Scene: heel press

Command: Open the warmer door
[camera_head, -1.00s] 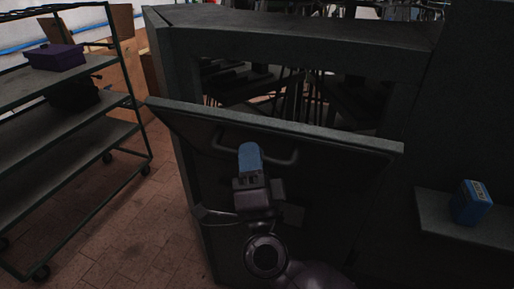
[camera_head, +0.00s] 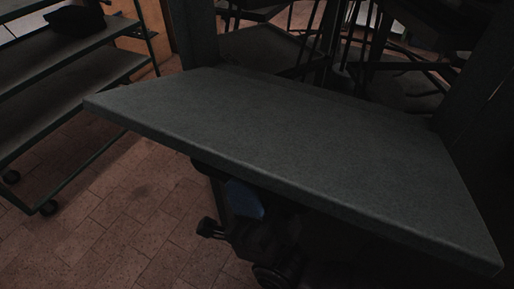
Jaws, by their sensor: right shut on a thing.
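The warmer door (camera_head: 290,150) is a dark grey flat panel hinged along its lower edge. It is folded down to nearly level and its inner face shows on top. Behind it the warmer's opening is uncovered, with dark racks and bars inside (camera_head: 325,45). My right gripper (camera_head: 245,198), with blue fingertips, is under the door's near edge, shut on the door handle. The handle is mostly hidden beneath the door. My left gripper is not in view.
A shelf cart (camera_head: 75,85) on wheels stands at the left, with a black item (camera_head: 75,20) on its upper shelf. The tiled floor (camera_head: 140,210) between the cart and the door is clear.

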